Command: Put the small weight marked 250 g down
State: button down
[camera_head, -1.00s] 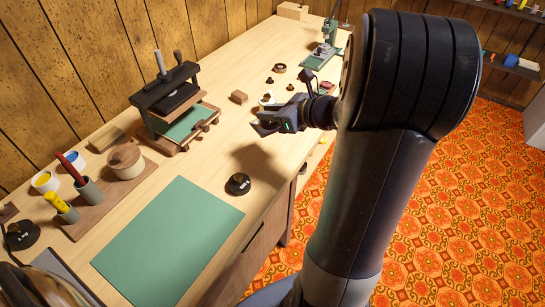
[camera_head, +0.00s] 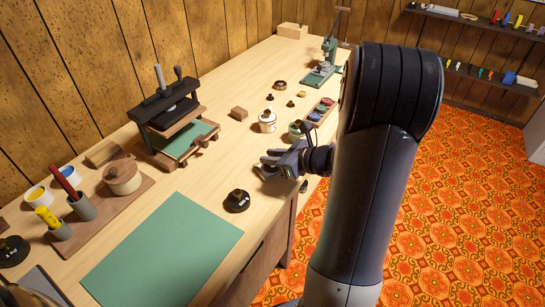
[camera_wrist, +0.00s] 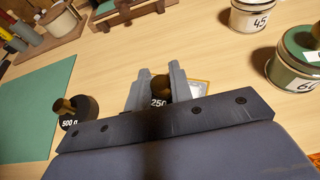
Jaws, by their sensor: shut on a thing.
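My gripper (camera_wrist: 155,88) is shut on the small weight marked 250 (camera_wrist: 160,86), which has a brass knob and a dark body. The fingers stand on either side of it and hide part of its body. In the head view my gripper (camera_head: 268,164) is low over the workbench (camera_head: 235,150), near its front edge. I cannot tell whether the weight touches the bench top. The black 500 g weight (camera_wrist: 77,112) stands apart to the left in the wrist view, and also shows in the head view (camera_head: 237,202).
A white tin (camera_wrist: 250,16) and a green tin (camera_wrist: 296,62) stand to the right. A green mat (camera_head: 165,250) lies left of the 500 g weight. Bare wood lies between weights and tins.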

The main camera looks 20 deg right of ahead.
jog(key=shift+f+b, duration=0.6)
jog(key=c, duration=1.3)
grip_release()
jog(key=shift+o, duration=0.2)
jog(key=shift+r, duration=0.25)
jog(key=p+v, duration=0.2)
jog(key=v, duration=1)
jog(key=shift+r+p, duration=0.25)
jog(key=shift+p, duration=0.1)
